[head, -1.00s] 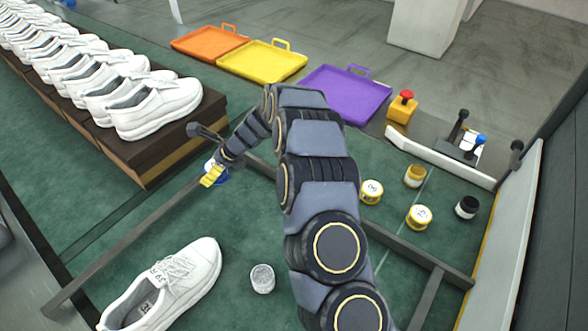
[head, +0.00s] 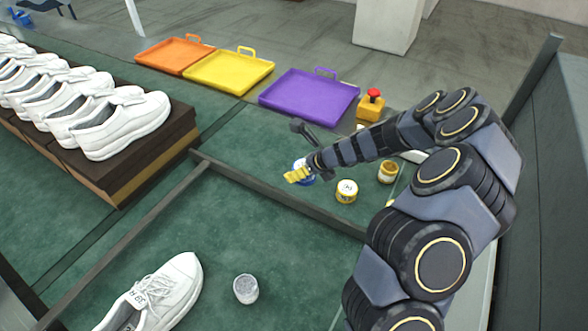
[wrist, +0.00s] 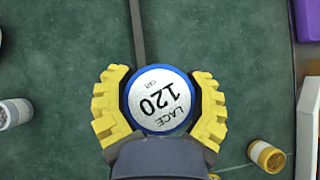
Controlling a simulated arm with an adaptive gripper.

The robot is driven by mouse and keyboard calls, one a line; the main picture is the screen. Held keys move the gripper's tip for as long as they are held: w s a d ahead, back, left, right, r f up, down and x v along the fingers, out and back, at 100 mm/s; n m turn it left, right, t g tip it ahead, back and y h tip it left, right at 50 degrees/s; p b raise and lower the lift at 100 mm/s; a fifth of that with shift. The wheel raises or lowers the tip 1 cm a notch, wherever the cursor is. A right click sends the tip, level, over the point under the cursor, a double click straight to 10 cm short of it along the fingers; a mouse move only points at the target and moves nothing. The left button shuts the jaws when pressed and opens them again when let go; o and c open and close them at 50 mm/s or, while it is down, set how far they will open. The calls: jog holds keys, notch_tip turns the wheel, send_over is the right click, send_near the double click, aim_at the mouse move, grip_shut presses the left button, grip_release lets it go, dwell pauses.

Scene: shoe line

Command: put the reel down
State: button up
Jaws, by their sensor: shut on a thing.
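The reel (wrist: 160,98) is blue-rimmed with a white top reading LACE 120. My gripper (wrist: 159,103) has its yellow fingers around both sides of it, shut on it. In the head view my gripper (head: 298,175) holds the reel (head: 304,166) beyond the dark bar, left of a yellow reel with a white top (head: 346,190). The reel is partly hidden there by the fingers. I cannot tell whether its underside touches the green mat (head: 225,235).
A yellow-brown reel (head: 388,172) stands further right, and a grey-white reel (head: 246,289) at the front. A white shoe (head: 160,295) lies front left. A dark bar (head: 270,195) crosses the mat. A purple tray (head: 310,95) and red-button box (head: 371,104) are behind.

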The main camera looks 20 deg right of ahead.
send_near(288, 169)
jog(key=a+r, duration=0.3)
jog(key=w+f, duration=0.2)
jog(key=f, duration=0.1)
jog(key=shift+w+d+f, duration=0.1)
jog(key=shift+d+f, duration=0.1)
jog(key=shift+f, duration=0.05)
jog(key=shift+w+d+f, duration=0.1)
jog(key=shift+w+f, duration=0.15)
jog(key=shift+w, duration=0.05)
jog(key=shift+w+f, duration=0.5)
jog(key=shift+f, duration=1.6)
jog(key=o, duration=1.3)
jog(key=shift+f, duration=0.15)
jog(key=shift+c, duration=0.2)
